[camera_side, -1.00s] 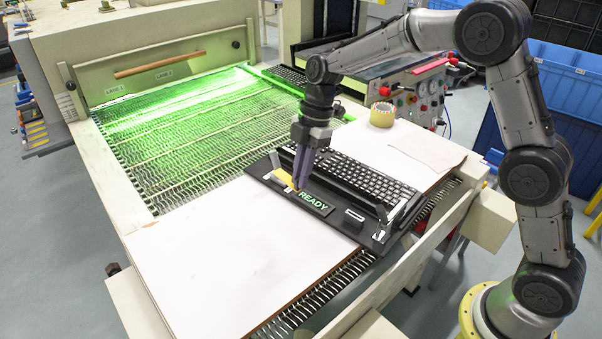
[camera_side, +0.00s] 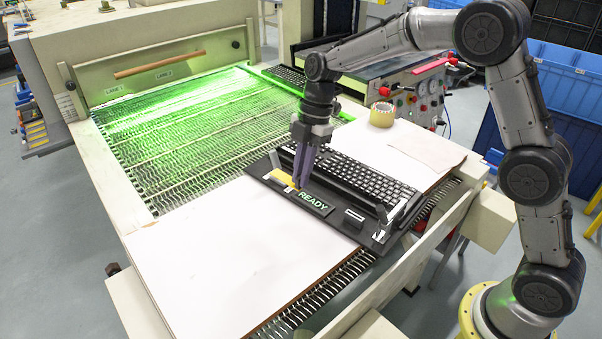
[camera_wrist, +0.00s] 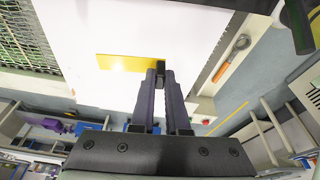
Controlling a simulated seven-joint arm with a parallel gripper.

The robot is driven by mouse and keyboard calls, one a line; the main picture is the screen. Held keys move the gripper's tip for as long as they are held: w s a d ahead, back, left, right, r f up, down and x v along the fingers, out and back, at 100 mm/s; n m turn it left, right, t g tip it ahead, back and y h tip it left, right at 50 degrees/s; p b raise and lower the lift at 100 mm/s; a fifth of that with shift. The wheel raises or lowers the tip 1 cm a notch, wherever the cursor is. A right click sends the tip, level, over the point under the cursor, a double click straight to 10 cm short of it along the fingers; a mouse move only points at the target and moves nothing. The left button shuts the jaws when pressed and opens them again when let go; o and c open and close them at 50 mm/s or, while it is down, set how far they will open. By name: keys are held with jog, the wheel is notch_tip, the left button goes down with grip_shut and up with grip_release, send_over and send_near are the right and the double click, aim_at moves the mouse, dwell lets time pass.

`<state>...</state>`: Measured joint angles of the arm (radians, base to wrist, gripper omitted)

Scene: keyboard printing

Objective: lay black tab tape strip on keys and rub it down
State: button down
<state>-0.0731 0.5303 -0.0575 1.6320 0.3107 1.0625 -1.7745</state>
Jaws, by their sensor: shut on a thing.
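My gripper (camera_side: 297,186) has dark purple-grey fingers pointing down over the left front of the black keyboard fixture. In the wrist view my gripper (camera_wrist: 160,72) is shut on the small black tab (camera_wrist: 160,67) at the end of a yellow tape strip (camera_wrist: 130,62). The yellow strip (camera_side: 284,180) extends left from the fingertips in the side view. I cannot tell whether it touches the fixture. A panel reading READY (camera_side: 313,200) is right of the fingertips.
The white board (camera_side: 230,245) is bare to the left of the fixture. A green-lit wire conveyor (camera_side: 180,130) lies beyond it. A tape roll (camera_side: 382,115) and a brown sheet (camera_side: 428,150) lie behind the keyboard. A control panel (camera_side: 420,95) stands at the back.

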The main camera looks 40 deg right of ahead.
jog(key=w+d+f, duration=0.1)
jog(key=d, duration=1.1)
jog(key=w+d+f, duration=0.1)
jog(key=w+d, duration=0.1)
jog(key=d, duration=1)
jog(key=shift+d+x, duration=0.2)
jog(key=shift+x, duration=0.9)
jog(key=shift+d+x, duration=0.2)
jog(key=shift+x, duration=0.95)
jog(key=shift+d+x, duration=0.2)
jog(key=shift+x, duration=0.9)
jog(key=shift+s+f, duration=0.1)
jog(key=shift+f, duration=0.5)
jog(key=c, duration=0.8)
grip_release()
jog(key=shift+c, duration=0.2)
notch_tip(320, 180, up, 7)
